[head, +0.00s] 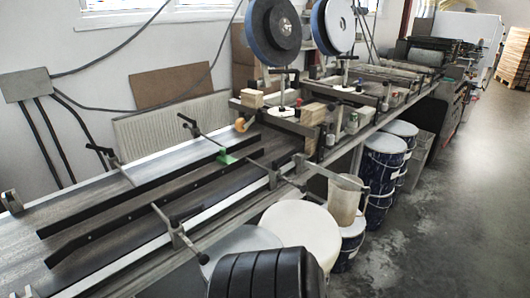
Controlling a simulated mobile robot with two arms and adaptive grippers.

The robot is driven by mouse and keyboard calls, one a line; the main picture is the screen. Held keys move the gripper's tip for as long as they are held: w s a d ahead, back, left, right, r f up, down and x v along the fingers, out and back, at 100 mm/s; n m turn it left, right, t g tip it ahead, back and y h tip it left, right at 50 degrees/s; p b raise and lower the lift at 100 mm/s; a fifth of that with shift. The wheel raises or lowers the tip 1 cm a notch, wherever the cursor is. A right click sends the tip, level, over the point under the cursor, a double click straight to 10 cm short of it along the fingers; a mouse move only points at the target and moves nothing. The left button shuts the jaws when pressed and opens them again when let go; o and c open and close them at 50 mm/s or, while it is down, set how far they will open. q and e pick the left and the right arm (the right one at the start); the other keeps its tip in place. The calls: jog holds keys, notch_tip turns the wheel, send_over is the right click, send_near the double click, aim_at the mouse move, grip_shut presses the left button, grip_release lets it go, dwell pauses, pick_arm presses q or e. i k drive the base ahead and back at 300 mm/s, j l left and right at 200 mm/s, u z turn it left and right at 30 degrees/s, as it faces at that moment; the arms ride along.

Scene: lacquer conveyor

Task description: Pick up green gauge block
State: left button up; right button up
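A small green block (226,157), which looks like the green gauge block, is on the near conveyor section. It sits at the long dark guide rail, under or beside a thin metal rod. Whether it rests on the belt or on the rail is too small to tell.
The long conveyor (150,262) runs from the near left to the back, with dark rails and clamp arms (178,232) standing above it. Large blue reels (272,30) rise farther along. White-lidded drums (303,228) and a translucent jug (345,200) stand beside it.

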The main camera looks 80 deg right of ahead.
aim_at(224, 160)
jog(key=z, duration=2.4)
